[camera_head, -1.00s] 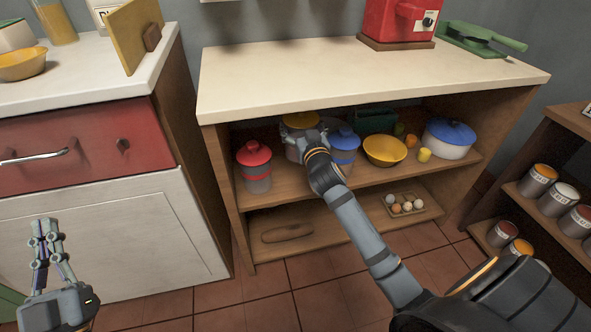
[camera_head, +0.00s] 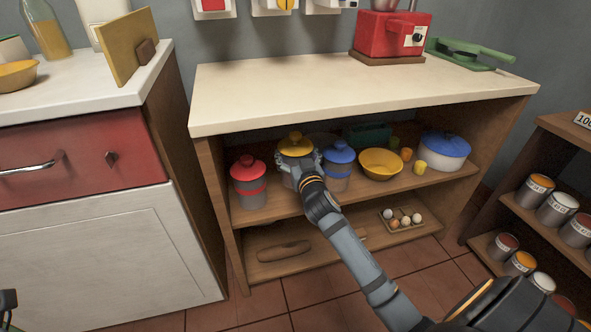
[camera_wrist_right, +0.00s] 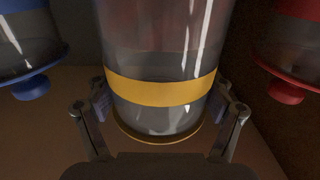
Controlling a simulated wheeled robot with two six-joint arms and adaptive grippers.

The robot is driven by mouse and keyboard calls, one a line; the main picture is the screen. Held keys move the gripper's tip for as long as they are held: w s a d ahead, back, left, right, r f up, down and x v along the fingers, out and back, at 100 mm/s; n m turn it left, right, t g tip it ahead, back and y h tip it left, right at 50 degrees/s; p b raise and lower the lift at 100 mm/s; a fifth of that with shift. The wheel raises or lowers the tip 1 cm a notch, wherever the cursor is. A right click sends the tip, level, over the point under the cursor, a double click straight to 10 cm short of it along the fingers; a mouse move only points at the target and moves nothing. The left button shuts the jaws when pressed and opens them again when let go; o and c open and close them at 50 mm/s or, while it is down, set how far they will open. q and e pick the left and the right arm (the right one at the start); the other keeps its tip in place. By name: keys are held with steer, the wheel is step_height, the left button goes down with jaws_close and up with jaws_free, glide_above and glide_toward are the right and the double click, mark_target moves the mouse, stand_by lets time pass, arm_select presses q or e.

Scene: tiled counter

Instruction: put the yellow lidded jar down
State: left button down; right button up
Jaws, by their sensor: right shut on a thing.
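The yellow lidded jar (camera_head: 295,142) is grey and clear with a yellow lid and band. It is in the upper bay of the open shelf unit, between the red-lidded jar (camera_head: 249,182) and the blue-lidded jar (camera_head: 338,166). My right gripper (camera_head: 299,166) is shut on it from the front. In the right wrist view, the jar (camera_wrist_right: 160,55) stands between the two fingers of the gripper (camera_wrist_right: 161,105), lid toward the picture bottom. Its base is hidden, so I cannot tell whether it touches the shelf. Only a dark bit of my left gripper (camera_head: 8,299) shows at the left edge.
A yellow bowl (camera_head: 381,164) and a blue-lidded white pot (camera_head: 445,150) stand further right on the same shelf board. The cream countertop (camera_head: 350,88) is close above the jar. Eggs (camera_head: 404,221) and a rolling pin (camera_head: 284,251) lie on the lower shelf.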

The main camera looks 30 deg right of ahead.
step_height(320, 180, down, 5)
steer(key=b, duration=0.3)
steer(key=o, duration=1.7)
steer(key=shift+f, duration=0.1)
